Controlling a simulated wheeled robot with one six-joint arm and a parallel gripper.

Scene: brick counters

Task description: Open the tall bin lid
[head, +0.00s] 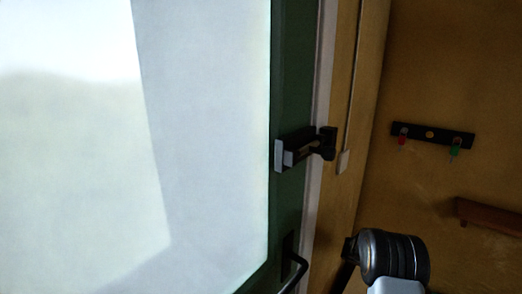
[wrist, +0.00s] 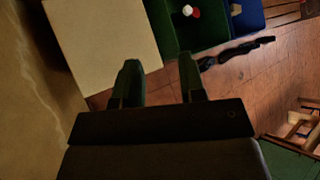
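In the wrist view, a flat cream panel (wrist: 105,45) lies at the upper left, with straight edges. It may be the top of the tall bin, but I cannot tell. Beside it is an open dark green container (wrist: 172,30) with a small red and white item (wrist: 191,11) in it. My gripper (wrist: 158,63) has two fingers spread apart with nothing between them, and they appear just below the panel and container. In the head view only part of my arm shows, at the lower right; no bin or lid is visible there.
A blue container (wrist: 240,18) adjoins the green one. A dark elongated object (wrist: 236,52) lies on the reddish floor (wrist: 240,85), near wooden furniture (wrist: 298,125). The head view shows a green-framed bright pane (head: 200,120), a black latch (head: 305,147) and a wall key rack (head: 432,135).

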